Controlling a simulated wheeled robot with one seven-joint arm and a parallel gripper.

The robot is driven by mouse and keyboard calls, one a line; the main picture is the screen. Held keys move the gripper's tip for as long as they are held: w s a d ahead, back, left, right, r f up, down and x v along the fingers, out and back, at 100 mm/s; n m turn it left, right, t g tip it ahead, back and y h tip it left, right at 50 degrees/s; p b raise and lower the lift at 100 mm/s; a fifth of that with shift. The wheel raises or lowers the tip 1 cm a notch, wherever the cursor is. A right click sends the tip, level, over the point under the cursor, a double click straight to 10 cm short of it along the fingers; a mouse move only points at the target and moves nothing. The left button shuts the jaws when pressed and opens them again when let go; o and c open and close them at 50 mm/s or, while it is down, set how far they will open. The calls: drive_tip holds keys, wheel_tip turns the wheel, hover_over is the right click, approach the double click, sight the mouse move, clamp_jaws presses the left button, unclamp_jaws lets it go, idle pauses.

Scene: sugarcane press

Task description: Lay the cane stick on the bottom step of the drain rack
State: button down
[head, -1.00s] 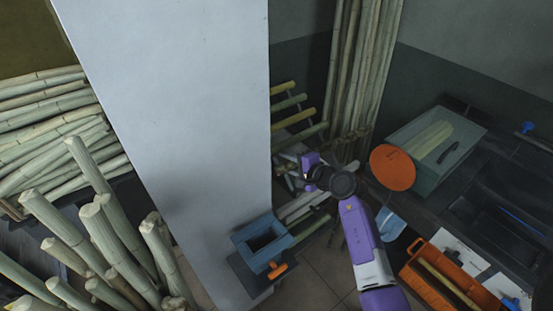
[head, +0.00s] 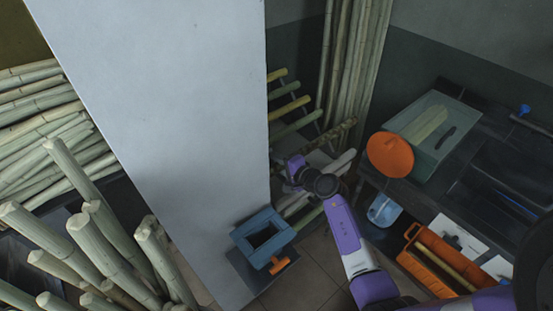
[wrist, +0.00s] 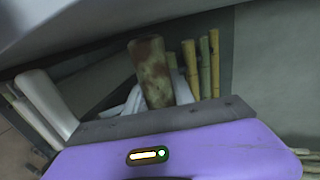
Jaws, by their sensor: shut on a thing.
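The cane stick (head: 343,131) is mottled green and brown. In the wrist view its blunt end (wrist: 151,70) rises beyond the grey edge of my gripper (wrist: 150,112). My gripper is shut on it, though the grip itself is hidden. In the head view my gripper (head: 296,164) is low beside the drain rack, just below the mottled stick. The drain rack (head: 308,106) stands behind the pale wall, partly hidden by it. Several green and yellow sticks lie on its steps. The bottom step is hard to make out behind my arm.
Tall canes (head: 350,70) lean in the corner behind the rack. Pale sticks (head: 300,200) lie low near my gripper. A blue box (head: 250,226) stands at the wall's foot. An orange disc (head: 390,155) and a clear box (head: 440,145) are at the counter on the right.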

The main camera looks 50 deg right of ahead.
wheel_tip(320, 180, down, 9)
drive_tip(key=b, duration=0.7)
drive_tip(key=shift+r+b, duration=0.2)
drive_tip(key=shift+b, duration=0.1)
drive_tip(key=c, duration=1.1)
unclamp_jaws()
drive_tip(key=shift+o, duration=0.8)
drive_tip(key=shift+f, duration=0.1)
drive_tip(key=o, duration=0.5)
drive_tip(key=shift+s, duration=0.1)
